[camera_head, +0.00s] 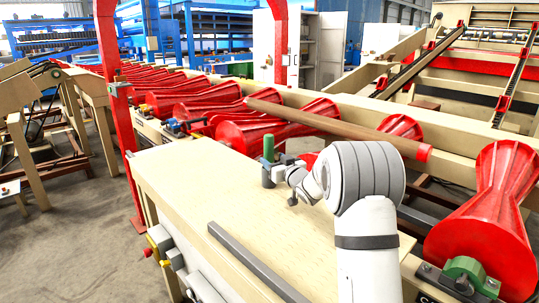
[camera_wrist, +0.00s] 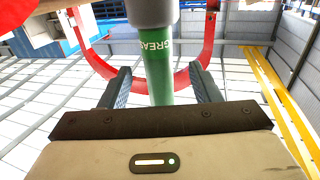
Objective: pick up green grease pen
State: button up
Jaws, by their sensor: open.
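The green grease pen (camera_head: 268,148) stands upright on the pale bench top, its lower part in a wider grey-green cylinder (camera_head: 267,174). My gripper (camera_wrist: 160,76) is open, one dark finger on each side of the pen, with gaps visible on both sides. In the head view my gripper (camera_head: 281,168) is close to the pen from the right; its fingers are small and partly hidden there.
The pale bench (camera_head: 190,185) is mostly clear around the pen. A grey metal bar (camera_head: 250,260) lies along its front edge. Behind run red rollers (camera_head: 245,128) and a long brown rod with a red end (camera_head: 345,128). A red post (camera_head: 113,110) stands at the left.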

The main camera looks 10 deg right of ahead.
aim_at(266, 153)
jog(key=p+x, duration=0.1)
jog(key=x, duration=0.5)
jog(key=shift+w+f+p, duration=0.15)
jog(key=shift+w+p, duration=0.25)
jog(key=shift+c, duration=0.3)
grip_shut()
